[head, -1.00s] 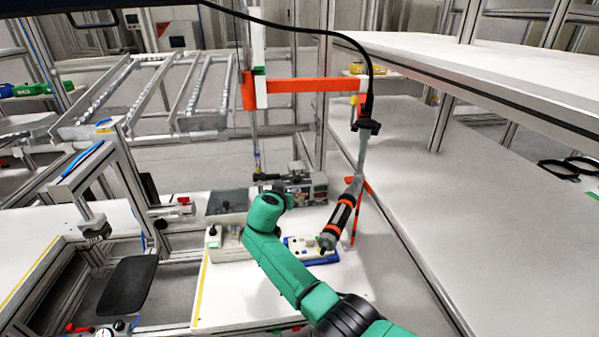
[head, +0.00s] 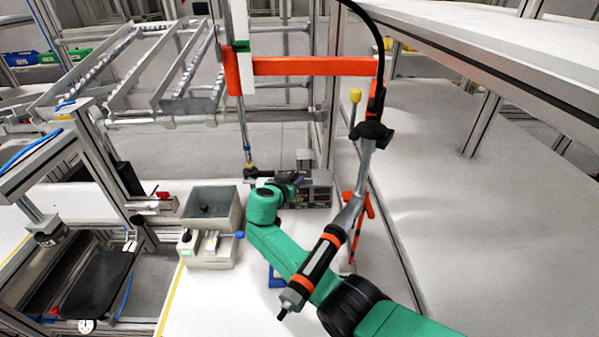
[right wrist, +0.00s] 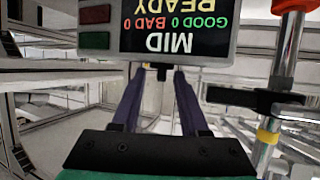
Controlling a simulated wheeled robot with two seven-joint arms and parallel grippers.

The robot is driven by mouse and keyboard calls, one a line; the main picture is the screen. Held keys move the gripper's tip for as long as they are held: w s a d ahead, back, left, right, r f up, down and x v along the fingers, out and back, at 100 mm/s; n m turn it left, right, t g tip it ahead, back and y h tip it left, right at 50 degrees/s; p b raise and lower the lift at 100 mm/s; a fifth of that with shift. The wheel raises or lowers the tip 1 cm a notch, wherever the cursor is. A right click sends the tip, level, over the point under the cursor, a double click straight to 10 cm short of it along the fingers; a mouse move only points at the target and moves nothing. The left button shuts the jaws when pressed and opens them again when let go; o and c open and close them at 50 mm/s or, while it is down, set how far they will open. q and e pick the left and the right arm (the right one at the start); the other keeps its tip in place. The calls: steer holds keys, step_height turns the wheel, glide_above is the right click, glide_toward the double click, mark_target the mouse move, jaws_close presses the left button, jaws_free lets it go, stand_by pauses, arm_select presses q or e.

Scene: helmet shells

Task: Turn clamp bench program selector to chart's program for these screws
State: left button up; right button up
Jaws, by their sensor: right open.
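A grey box with a display (head: 320,190) stands at the back of the white bench, partly hidden by my right arm. In the right wrist view its screen (right wrist: 178,30) appears upside down and reads MID, GOOD 0, BAD 0 and READY, beside a red button (right wrist: 95,14) and a green button (right wrist: 94,40). My right gripper (head: 294,181) is close in front of this box. In the right wrist view the gripper (right wrist: 159,88) has its two dark purple fingers apart and empty, pointing at the box's lower edge. I cannot make out the selector or the chart. My left gripper is not in view.
A hanging screwdriver (head: 318,260) crosses in front of my right arm. An orange bar (head: 310,66) spans above the bench. The white bench front (head: 205,305) is clear.

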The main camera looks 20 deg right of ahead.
steer(key=shift+s+a, duration=0.1)
steer(key=shift+a, duration=0.05)
steer(key=shift+s+a+r, duration=0.15)
steer(key=shift+r, duration=0.1)
steer(key=shift+c, duration=0.9)
steer(key=shift+s, duration=0.1)
jaws_close()
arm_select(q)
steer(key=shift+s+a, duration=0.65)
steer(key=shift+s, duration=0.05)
